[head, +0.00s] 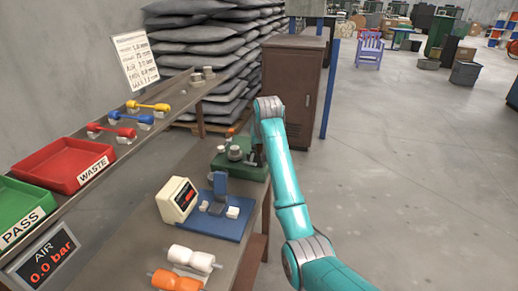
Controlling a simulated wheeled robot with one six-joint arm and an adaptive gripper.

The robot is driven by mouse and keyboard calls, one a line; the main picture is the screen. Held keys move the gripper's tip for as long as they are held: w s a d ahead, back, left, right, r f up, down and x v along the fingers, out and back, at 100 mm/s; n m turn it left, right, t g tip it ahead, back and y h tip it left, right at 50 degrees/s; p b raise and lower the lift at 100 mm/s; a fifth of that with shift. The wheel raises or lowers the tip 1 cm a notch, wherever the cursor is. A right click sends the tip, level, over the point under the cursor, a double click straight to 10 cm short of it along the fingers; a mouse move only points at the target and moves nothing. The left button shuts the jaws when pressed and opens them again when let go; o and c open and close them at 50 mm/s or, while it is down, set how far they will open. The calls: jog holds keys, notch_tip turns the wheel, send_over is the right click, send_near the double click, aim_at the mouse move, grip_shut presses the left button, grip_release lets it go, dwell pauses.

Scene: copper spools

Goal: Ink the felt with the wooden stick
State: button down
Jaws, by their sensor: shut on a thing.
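My arm reaches up from the lower right, and its wrist bends down beside the far end of the bench. My gripper (257,152) shows only as a small dark shape at the right edge of the green fixture. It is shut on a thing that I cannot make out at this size. The green fixture (226,168) carries small grey round parts (235,153). I cannot pick out the felt or the wooden stick for certain.
On the bench (150,235) stand a cream meter (178,200), a blue base (222,228), and white (192,258) and orange (176,281) spools. A sloped shelf holds red (55,165) and green (18,203) trays and coloured spools. A brown cabinet (291,85) stands behind.

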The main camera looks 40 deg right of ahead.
jog(key=shift+r, duration=3.5)
